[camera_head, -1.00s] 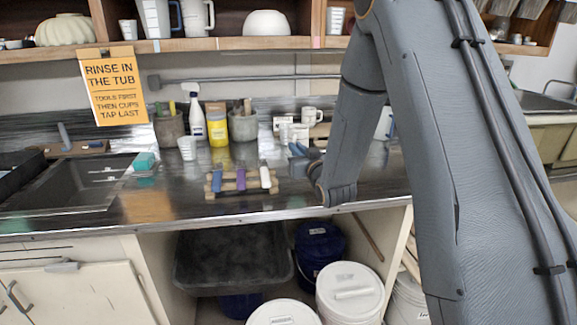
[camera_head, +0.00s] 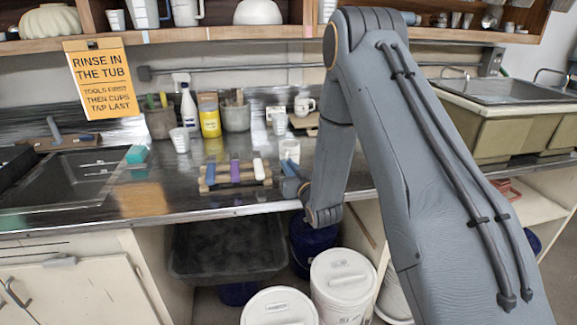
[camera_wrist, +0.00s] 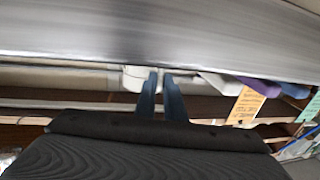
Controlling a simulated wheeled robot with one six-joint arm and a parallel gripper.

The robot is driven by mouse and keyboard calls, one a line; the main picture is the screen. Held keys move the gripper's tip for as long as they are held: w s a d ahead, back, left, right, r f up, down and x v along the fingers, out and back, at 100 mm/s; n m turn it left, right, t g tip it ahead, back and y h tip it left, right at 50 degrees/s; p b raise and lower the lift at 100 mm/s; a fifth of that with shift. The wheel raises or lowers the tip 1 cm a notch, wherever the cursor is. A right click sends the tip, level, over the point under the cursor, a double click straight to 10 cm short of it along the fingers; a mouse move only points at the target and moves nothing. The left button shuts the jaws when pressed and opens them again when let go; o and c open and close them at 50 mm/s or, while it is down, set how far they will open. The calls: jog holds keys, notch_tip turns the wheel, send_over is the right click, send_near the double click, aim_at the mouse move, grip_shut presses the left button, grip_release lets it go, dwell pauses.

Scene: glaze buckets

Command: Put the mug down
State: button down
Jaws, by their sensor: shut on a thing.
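A white mug (camera_head: 289,150) is at the tips of my gripper (camera_head: 290,184), over the steel counter near its front edge, right of the wooden rack. In the wrist view, my gripper's blue fingers (camera_wrist: 162,96) are shut on the white mug (camera_wrist: 134,79), which shows only in part beside and beyond them. I cannot tell whether the mug's base touches the counter (camera_head: 215,203). Another white mug (camera_head: 304,105) stands farther back on a brown board.
A wooden rack (camera_head: 235,182) with blue, purple and white-handled tools lies just left of my gripper. Behind are a white cup (camera_head: 180,140), a yellow bottle (camera_head: 209,122), a spray bottle (camera_head: 189,108) and a crock (camera_head: 236,118). Lidded buckets (camera_head: 343,280) stand below the counter.

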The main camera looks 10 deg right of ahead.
jog(key=shift+f, duration=0.15)
jog(key=shift+f, duration=0.1)
jog(key=c, duration=1.8)
grip_release()
jog(key=shift+c, duration=0.2)
